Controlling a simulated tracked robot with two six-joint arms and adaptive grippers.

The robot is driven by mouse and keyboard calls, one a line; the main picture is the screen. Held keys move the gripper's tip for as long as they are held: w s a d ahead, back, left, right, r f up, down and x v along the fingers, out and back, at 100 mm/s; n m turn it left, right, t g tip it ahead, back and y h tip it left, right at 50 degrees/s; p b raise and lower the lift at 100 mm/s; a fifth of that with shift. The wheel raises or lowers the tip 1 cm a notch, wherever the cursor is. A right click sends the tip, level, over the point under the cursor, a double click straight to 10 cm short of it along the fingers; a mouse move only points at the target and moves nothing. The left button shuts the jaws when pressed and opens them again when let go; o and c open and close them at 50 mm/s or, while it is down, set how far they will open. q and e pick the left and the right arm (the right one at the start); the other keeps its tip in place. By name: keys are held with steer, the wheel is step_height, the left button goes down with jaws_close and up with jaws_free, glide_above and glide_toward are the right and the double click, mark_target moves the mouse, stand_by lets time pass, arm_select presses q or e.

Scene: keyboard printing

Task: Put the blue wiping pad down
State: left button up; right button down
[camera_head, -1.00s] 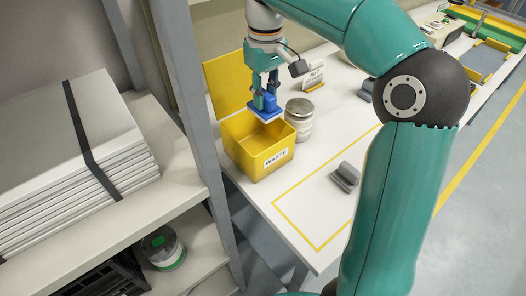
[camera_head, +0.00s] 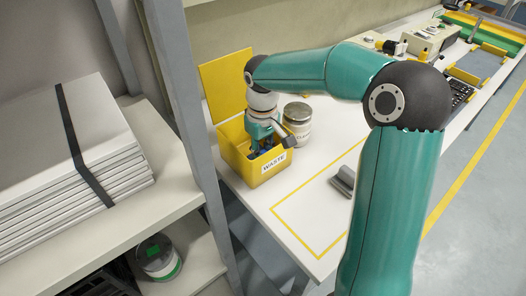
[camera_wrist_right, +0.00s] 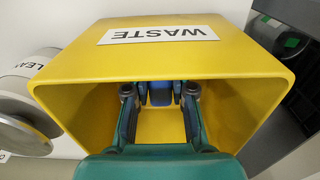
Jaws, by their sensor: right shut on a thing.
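The yellow waste bin (camera_head: 270,168) stands on the white table with its lid (camera_head: 224,84) up. It also fills much of the right wrist view (camera_wrist_right: 230,60). My right gripper (camera_wrist_right: 160,98) reaches down inside the bin. It is shut on the blue wiping pad (camera_wrist_right: 160,91), whose blue body shows between the fingers. The bin walls hide the pad's lower part, so I cannot tell whether it touches the floor of the bin. My left gripper is not in view.
A lidded jar (camera_head: 297,122) stands close at the right of the bin. A grey block (camera_head: 344,180) lies by the yellow-outlined area (camera_head: 300,205), which is otherwise largely clear. A shelf post (camera_head: 190,110) rises left of the bin. A keyboard (camera_head: 462,92) lies farther back.

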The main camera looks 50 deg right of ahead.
mark_target(262, 150)
steer(key=shift+f, duration=0.2)
steer(key=c, duration=1)
jaws_free()
steer(key=shift+r, duration=0.15)
step_height(262, 150, up, 12)
steer(key=shift+r+p, duration=0.1)
steer(key=shift+p, duration=0.65)
